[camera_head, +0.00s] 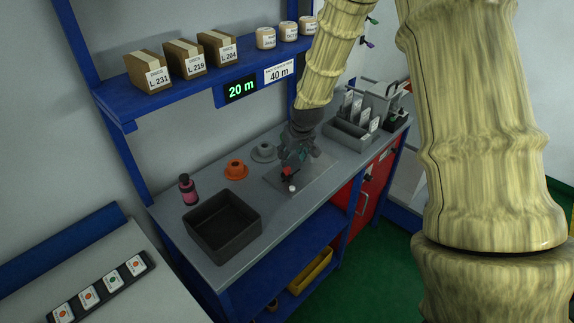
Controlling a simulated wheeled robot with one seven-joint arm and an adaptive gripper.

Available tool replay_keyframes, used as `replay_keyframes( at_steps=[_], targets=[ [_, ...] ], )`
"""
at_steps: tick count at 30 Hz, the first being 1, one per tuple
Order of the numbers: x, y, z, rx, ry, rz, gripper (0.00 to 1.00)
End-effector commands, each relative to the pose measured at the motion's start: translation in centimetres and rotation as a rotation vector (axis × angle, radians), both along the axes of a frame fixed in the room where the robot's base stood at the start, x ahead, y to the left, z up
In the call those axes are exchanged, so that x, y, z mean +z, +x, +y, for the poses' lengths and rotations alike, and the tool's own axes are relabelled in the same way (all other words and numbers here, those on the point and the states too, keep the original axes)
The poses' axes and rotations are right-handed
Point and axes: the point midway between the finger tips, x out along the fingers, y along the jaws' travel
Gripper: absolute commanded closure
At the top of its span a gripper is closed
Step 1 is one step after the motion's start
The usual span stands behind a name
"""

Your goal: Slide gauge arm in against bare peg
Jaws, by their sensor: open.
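My gripper (298,162) is open and hangs low over a flat grey plate (318,178) on the bench. A small red part (288,172) shows just below and left of the fingers, close to them. I cannot tell if they touch. A small white round knob (291,188) stands in front of the red part on the plate. These may belong to the gauge, but the gauge arm is too small and dark to make out. A bare peg cannot be told apart, and the gripper hides the part of the plate behind it.
On the grey bench (262,190) stand an orange flanged piece (236,170), a grey flanged piece (264,152), a pink bottle (188,190) and an empty dark tray (222,226). A grey rack (352,132) stands right of my arm. A blue shelf (200,82) with boxes overhangs behind.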

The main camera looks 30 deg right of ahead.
Motion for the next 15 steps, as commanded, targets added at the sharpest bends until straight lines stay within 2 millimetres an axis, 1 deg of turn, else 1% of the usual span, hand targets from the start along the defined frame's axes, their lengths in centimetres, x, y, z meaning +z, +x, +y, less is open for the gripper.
replay_keyframes(
  at_steps=[15],
  targets=[
    [-4.8, 2.0, 0.0, 0.002, -0.001, 0.003, 0.53]
  ],
)
